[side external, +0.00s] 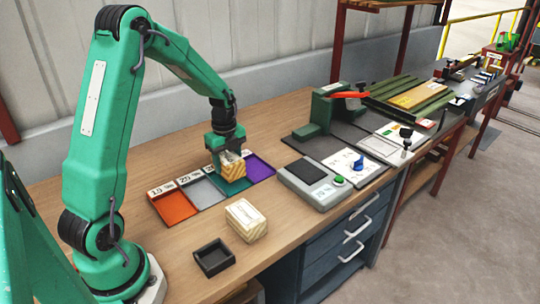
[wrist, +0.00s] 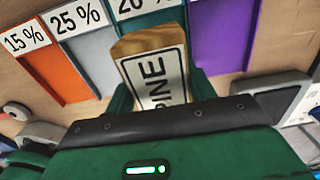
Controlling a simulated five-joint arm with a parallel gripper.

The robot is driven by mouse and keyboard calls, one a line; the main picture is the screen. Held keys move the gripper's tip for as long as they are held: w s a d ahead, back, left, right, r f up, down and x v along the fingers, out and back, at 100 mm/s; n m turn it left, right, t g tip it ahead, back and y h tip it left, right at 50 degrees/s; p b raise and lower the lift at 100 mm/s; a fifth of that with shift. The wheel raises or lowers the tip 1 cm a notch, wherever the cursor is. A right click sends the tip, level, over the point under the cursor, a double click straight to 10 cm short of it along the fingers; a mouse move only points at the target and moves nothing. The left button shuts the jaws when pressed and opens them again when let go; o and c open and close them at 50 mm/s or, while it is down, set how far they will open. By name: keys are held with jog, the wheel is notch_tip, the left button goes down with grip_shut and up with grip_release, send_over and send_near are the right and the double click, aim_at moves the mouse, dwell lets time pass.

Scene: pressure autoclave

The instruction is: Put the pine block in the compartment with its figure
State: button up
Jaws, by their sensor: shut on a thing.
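My gripper (side external: 229,156) is shut on the pine block (side external: 233,173), a pale wooden block with a white label. In the wrist view the pine block (wrist: 154,72) shows the letters "INE" between the fingers of my gripper (wrist: 158,98). The block is over the green compartment (wrist: 160,22); I cannot tell whether it touches its floor. The orange compartment (side external: 174,208) reads 15 %, and the grey compartment (side external: 204,193) reads 25 %. The green one's label seems to read 20 %. The purple compartment (side external: 260,168) lies on the right, its label hidden.
A second labelled wooden block (side external: 246,220) and an empty black tray (side external: 214,258) stand in front of the compartments. A grey meter (side external: 322,192) with a green button is to the right; its small display is too small to read surely. Bare tabletop surrounds the block and tray.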

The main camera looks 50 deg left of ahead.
aim_at(227, 156)
jog(key=shift+f, duration=1.7)
jog(key=shift+f, duration=0.15)
jog(key=o, duration=1.2)
notch_tip(227, 156, up, 12)
jog(key=shift+f, duration=0.1)
jog(key=shift+r, duration=0.25)
